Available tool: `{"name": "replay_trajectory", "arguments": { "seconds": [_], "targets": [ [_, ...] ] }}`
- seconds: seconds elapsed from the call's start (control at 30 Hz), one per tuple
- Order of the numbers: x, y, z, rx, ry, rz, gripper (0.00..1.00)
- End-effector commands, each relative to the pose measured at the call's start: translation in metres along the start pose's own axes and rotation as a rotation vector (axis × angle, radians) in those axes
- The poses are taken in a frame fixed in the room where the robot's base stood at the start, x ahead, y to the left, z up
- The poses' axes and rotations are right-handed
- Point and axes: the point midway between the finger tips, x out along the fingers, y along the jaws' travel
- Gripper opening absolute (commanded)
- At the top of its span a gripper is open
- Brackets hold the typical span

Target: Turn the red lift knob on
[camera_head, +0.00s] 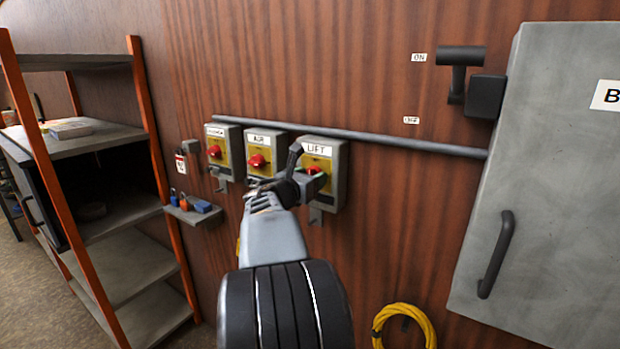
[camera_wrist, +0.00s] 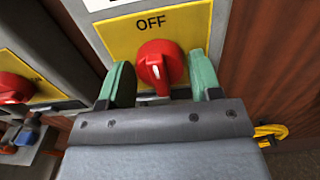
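The red lift knob (camera_wrist: 160,66) sits on a yellow plate marked OFF in the wrist view. Its white pointer mark runs nearly upright, toward the OFF label. In the head view the knob (camera_head: 314,170) shows only in part behind my gripper, on the grey box labelled LIFT (camera_head: 338,184). My gripper (camera_wrist: 162,82) is open, with one green-padded finger on each side of the knob. Gaps show between the fingers and the knob, so I see no contact. The lower part of the knob's plate is hidden by my gripper.
Two similar boxes stand to the left, the AIR box with its red knob (camera_head: 257,160) and another (camera_head: 214,151). A pipe (camera_head: 400,139) runs above them. A grey cabinet (camera_head: 560,180) stands at right, a yellow coil (camera_head: 408,318) hangs below, and an orange-framed shelf (camera_head: 130,265) stands left.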

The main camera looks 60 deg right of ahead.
Motion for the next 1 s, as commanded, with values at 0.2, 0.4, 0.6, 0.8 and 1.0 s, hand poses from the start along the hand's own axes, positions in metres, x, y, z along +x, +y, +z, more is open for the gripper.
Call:
{"name": "replay_trajectory", "arguments": {
  "seconds": [0.2, 0.4, 0.6, 0.8, 1.0],
  "targets": [
    [-0.0002, 0.0000, 0.0001, 0.000, 0.000, 0.000, 0.37],
    [-0.0002, 0.0000, -0.0002, 0.002, 0.000, 0.000, 0.26],
    [-0.0002, 0.0000, -0.0025, 0.044, -0.002, 0.000, 0.26],
    [-0.0003, 0.0001, -0.0061, 0.170, -0.002, 0.001, 0.26],
    [-0.0004, -0.0002, -0.0068, 0.355, -0.004, 0.001, 0.26]
  ]
}}
